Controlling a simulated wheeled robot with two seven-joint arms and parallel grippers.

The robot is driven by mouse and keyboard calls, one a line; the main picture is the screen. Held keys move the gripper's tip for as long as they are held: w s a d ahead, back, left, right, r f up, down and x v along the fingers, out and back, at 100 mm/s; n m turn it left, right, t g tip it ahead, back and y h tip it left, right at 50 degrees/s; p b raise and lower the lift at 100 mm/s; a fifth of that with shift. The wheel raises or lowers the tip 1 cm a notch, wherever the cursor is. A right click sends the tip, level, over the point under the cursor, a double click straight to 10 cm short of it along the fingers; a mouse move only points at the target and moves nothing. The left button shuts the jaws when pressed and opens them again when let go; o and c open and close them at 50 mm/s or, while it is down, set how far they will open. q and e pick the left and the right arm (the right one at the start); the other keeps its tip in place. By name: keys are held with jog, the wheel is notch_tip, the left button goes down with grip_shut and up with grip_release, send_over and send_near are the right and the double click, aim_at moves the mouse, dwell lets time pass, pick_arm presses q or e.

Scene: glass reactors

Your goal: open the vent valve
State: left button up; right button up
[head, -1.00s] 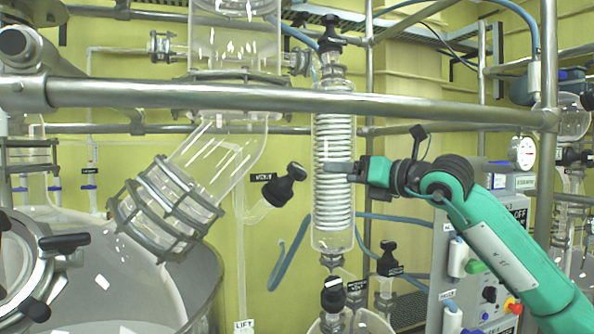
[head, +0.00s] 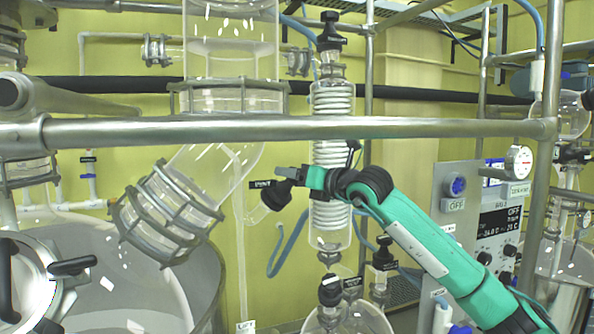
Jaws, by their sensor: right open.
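The vent valve has a black knob (head: 276,196) on a slanted glass side arm, left of the coiled condenser. Its small black label (head: 261,184) sits just left of the knob. My right gripper (head: 284,173) comes in from the right, its fingers pointing left at the knob's upper right edge. It is open, and the fingers overlap the top of the knob in the picture. I cannot tell whether they touch it. The gripper and wrist cover part of the condenser. My left gripper is out of view.
The coiled glass condenser (head: 332,152) stands right behind my wrist. A steel rail (head: 200,130) crosses just above the gripper. A caged glass elbow (head: 170,210) is at left. Other black knobs (head: 330,290) sit below. A control panel (head: 475,200) stands at right.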

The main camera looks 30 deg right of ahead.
jog(key=c, duration=1)
jog(key=shift+f+n+y, duration=0.1)
jog(key=shift+n+y, duration=0.4)
jog(key=n+y+b, duration=0.1)
jog(key=n+y, duration=0.2)
jog(key=n, duration=0.1)
jog(key=shift+g+b, duration=0.35)
jog(key=shift+g, duration=0.05)
jog(key=n+g+y, duration=0.1)
jog(key=n+y, duration=0.1)
jog(key=n, duration=0.1)
jog(key=n+g+y+b, duration=0.1)
jog(key=n+y, duration=0.1)
jog(key=n, duration=0.1)
jog(key=shift+g, duration=0.4)
jog(key=n, duration=0.1)
jog(key=n+g+y, duration=0.1)
jog(key=shift+r+n+g+y, duration=0.2)
jog(key=shift+n+g+y, duration=0.1)
jog(key=shift+w+r+n+g+y+p, duration=0.1)
jog(key=shift+n+g+y+p, duration=0.35)
jog(key=shift+n+g, duration=0.5)
jog(key=shift+d+n+g+y+p, duration=0.1)
jog(key=shift+n+g+y+p, duration=0.5)
jog(key=shift+n+g, duration=1.1)
